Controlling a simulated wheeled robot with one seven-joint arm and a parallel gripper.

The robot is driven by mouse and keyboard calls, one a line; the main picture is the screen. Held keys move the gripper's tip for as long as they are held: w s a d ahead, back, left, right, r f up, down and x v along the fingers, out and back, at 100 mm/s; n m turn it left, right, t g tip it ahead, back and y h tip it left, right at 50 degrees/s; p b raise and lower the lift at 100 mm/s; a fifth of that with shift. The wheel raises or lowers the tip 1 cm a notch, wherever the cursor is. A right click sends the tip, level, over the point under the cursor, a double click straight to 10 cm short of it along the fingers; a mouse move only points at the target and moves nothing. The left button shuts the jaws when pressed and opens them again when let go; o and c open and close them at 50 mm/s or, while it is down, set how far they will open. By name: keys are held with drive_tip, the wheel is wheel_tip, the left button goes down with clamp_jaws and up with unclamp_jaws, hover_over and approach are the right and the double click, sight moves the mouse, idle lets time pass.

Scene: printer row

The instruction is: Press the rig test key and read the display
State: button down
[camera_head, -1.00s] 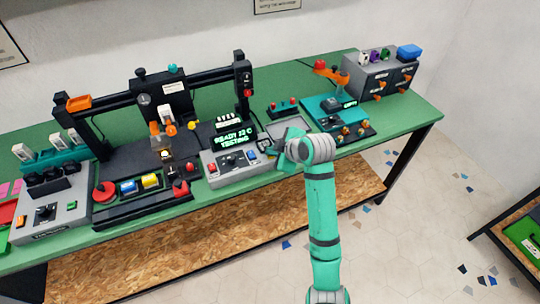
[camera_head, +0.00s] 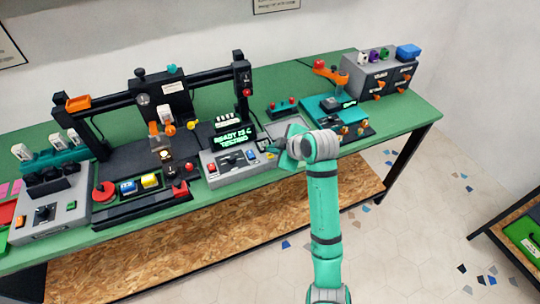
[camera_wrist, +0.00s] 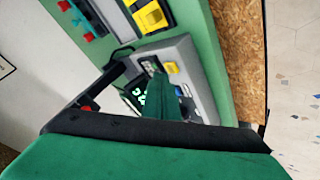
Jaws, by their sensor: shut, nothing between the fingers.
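The rig's grey control box (camera_head: 229,176) stands at the front edge of the green bench. Its black display (camera_head: 234,138) shows green text that reads READY, a blurred temperature and TESTING. A red key (camera_head: 212,168), a dark knob and a blue key (camera_head: 251,155) sit on its face. A yellow key (camera_wrist: 172,68) shows at its right end in the wrist view, where the display (camera_wrist: 137,96) is partly hidden. My gripper (camera_wrist: 160,76) is shut and empty, its fingers over the box beside the yellow key. Whether they touch it I cannot tell.
A black gantry rig (camera_head: 165,95) stands left of and behind the box. A grey box with a knob (camera_head: 50,216) is at the far left. A teal station (camera_head: 325,109) and a grey drawer unit (camera_head: 375,78) stand to the right. Open floor lies in front.

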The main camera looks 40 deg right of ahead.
drive_tip(key=shift+w+r, duration=0.25)
drive_tip(key=shift+r, duration=0.35)
drive_tip(key=shift+w+r, duration=0.1)
drive_tip(key=shift+r, duration=0.6)
drive_tip(key=shift+a+r, duration=0.2)
drive_tip(key=shift+r, duration=0.5)
drive_tip(key=shift+s+d+r, duration=0.3)
drive_tip(key=shift+s+r, duration=0.1)
drive_tip(key=shift+r, duration=0.1)
drive_tip(key=shift+w+a, duration=0.1)
drive_tip(key=shift+w, duration=0.05)
